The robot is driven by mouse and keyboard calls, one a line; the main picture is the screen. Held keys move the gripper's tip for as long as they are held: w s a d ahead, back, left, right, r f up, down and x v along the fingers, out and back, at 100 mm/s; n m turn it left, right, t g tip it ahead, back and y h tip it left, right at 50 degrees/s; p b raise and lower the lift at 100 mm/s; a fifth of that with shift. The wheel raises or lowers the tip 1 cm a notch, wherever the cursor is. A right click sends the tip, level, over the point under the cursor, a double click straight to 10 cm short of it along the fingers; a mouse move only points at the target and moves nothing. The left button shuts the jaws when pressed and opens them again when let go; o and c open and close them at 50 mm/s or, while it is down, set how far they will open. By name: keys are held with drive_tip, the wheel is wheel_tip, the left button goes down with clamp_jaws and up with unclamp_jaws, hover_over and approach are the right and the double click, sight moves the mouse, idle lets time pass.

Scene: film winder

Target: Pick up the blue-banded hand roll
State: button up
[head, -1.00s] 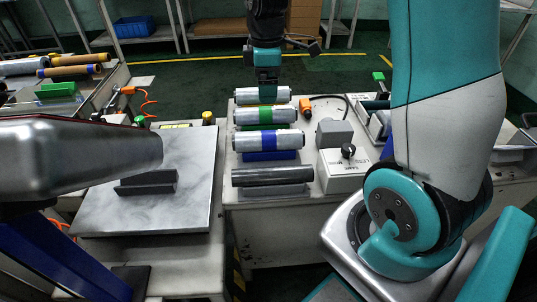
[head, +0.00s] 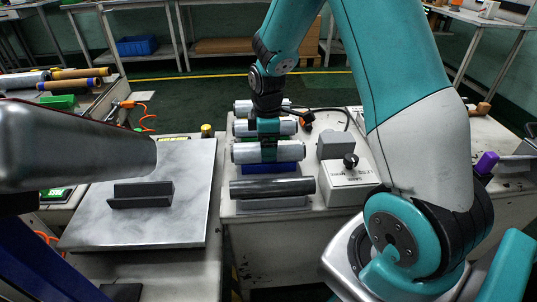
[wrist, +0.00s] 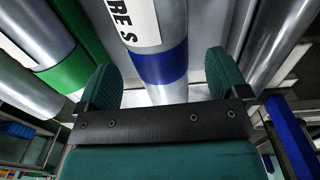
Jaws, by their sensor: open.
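The blue-banded hand roll (head: 242,154) is silver and lies on a blue cradle (head: 270,169) on the bench, the nearest of the silver rolls. In the wrist view its blue band (wrist: 163,70) and a printed white label show between my fingers. My gripper (head: 268,148) is over the middle of this roll and hides its band in the head view. In the wrist view my gripper (wrist: 160,72) is open, with one teal finger on each side of the roll.
Behind it lie the green-banded roll (head: 243,128) and another silver roll (head: 242,106). A dark roll (head: 272,188) lies in front. A grey control box (head: 352,182) stands at the right. A marble plate (head: 100,215) with a dark block (head: 140,195) is at the left.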

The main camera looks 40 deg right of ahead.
wheel_tip(320, 180, down, 3)
drive_tip(key=shift+r, duration=0.1)
drive_tip(key=c, duration=1.1)
drive_tip(key=shift+c, duration=0.2)
drive_tip(key=shift+w+r, duration=0.1)
wheel_tip(320, 180, up, 20)
drive_tip(key=p, duration=0.4)
